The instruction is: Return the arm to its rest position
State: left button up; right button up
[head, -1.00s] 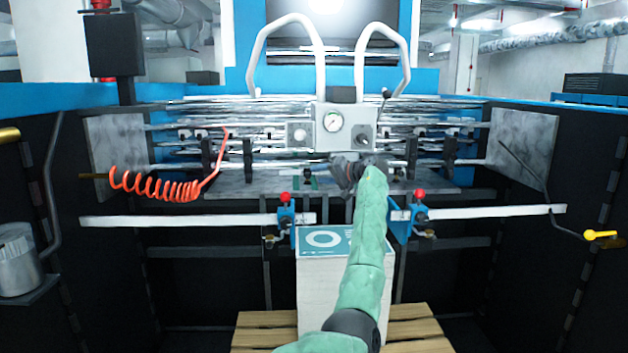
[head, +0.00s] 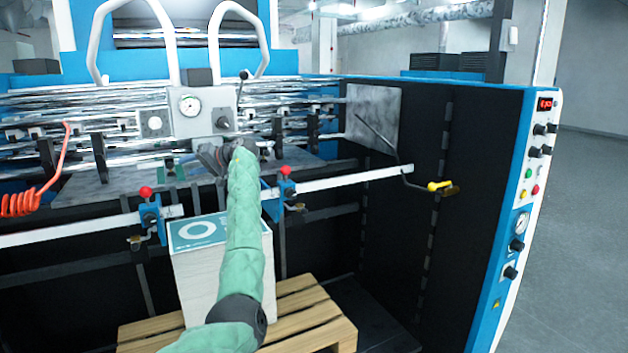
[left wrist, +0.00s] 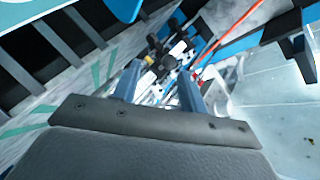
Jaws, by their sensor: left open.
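My left arm (head: 245,220), in a green sleeve, comes up from the bottom of the head view and reaches over the paper stack toward the rolls. My left gripper (head: 210,157) is small and dark, just below the gauge box (head: 203,113). In the left wrist view the two blue-grey fingers (left wrist: 160,88) stand apart with nothing seen held between them. Blurred machine parts and an orange-red line show beyond them. My right gripper is not in view.
The paper stack (head: 195,275) with a teal top sheet stands on a wooden pallet (head: 310,315) below my arm. A white bar (head: 345,182) with red-knobbed clamps (head: 286,170) crosses in front. A yellow-handled lever (head: 438,186) and control panel (head: 520,210) are at right. Open floor lies beyond.

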pick_arm(q)
jog(key=s+d+r+n+t+h, duration=0.1)
jog(key=s+d+r+t+h, duration=0.15)
jog(key=r, duration=0.25)
jog(key=s+d+r+t+h, duration=0.2)
jog(key=s+r+t+h, duration=0.1)
jog(key=r+t+h, duration=0.15)
jog(key=s+d+f+m+t+h, duration=0.2)
jog(key=s+d+f, duration=0.25)
jog(key=d, duration=0.25)
jog(key=s+d+f+m+h, duration=0.2)
jog(key=s+d+f, duration=0.3)
jog(key=s+f, duration=0.4)
jog(key=s+d+f+m+g+h, duration=0.1)
jog(key=s+d+f+m+h, duration=0.1)
jog(key=s+d+f, duration=0.6)
jog(key=s+d+f+m+h, duration=0.1)
jog(key=s+d+f+h, duration=0.1)
jog(key=s+f, duration=0.75)
jog(key=s+d+f+g, duration=0.2)
jog(key=s+f+g, duration=0.2)
jog(key=s+f, duration=1.2)
jog(key=s+d+f+m+g+h, duration=0.1)
jog(key=s+f+g, duration=0.3)
jog(key=s+f, duration=1.3)
jog(key=s, duration=0.2)
jog(key=shift+s+d, duration=0.35)
jog(key=shift+d, duration=0.05)
jog(key=shift+f, duration=0.1)
